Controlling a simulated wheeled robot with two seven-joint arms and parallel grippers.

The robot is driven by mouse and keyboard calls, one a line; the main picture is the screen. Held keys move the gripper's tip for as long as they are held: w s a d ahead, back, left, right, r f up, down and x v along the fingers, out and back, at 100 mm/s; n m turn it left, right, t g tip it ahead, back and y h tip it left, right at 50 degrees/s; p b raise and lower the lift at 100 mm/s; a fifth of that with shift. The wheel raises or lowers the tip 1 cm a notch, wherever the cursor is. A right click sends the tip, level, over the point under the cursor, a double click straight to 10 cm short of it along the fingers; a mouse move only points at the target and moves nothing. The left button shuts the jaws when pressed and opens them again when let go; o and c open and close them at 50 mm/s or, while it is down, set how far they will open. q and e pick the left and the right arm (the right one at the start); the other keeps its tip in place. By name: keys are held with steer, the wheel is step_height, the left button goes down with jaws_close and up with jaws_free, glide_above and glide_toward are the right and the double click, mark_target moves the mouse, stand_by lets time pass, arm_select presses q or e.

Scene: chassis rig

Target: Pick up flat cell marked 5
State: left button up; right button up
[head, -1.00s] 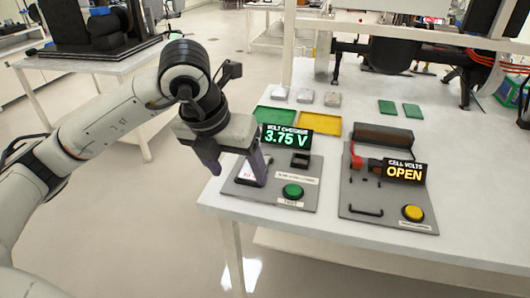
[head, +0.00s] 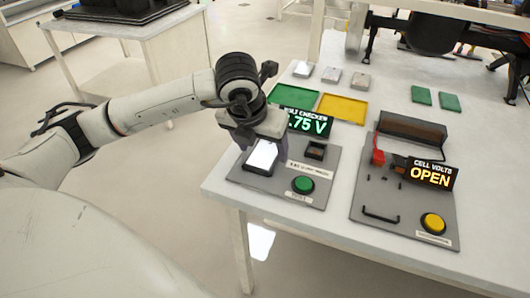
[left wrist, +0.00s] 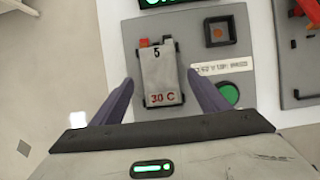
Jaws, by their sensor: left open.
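The flat cell marked 5 (left wrist: 161,78) lies in the left wrist view, a grey-white pouch with "5" at its top, "30 C" in red at its lower end, and orange and dark tabs. In the head view it is the bright white piece (head: 262,156) on the left checker plate. My left gripper (left wrist: 157,92) is open, with one finger on each side of the cell in the left wrist view; I cannot tell whether they touch it. In the head view my left gripper (head: 258,150) is over the checker. My right gripper is not in view.
The volt checker display (head: 305,123) reads partly hidden ".75 V". A green button (head: 303,185) is beside the cell. Green (head: 290,97) and yellow (head: 342,108) trays lie behind. The right rig shows OPEN (head: 431,175).

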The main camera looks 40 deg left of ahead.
arm_select(q)
steer(key=shift+w+f, duration=0.25)
steer(key=shift+f, duration=0.3)
steer(key=shift+r, duration=0.1)
steer(key=c, duration=1.3)
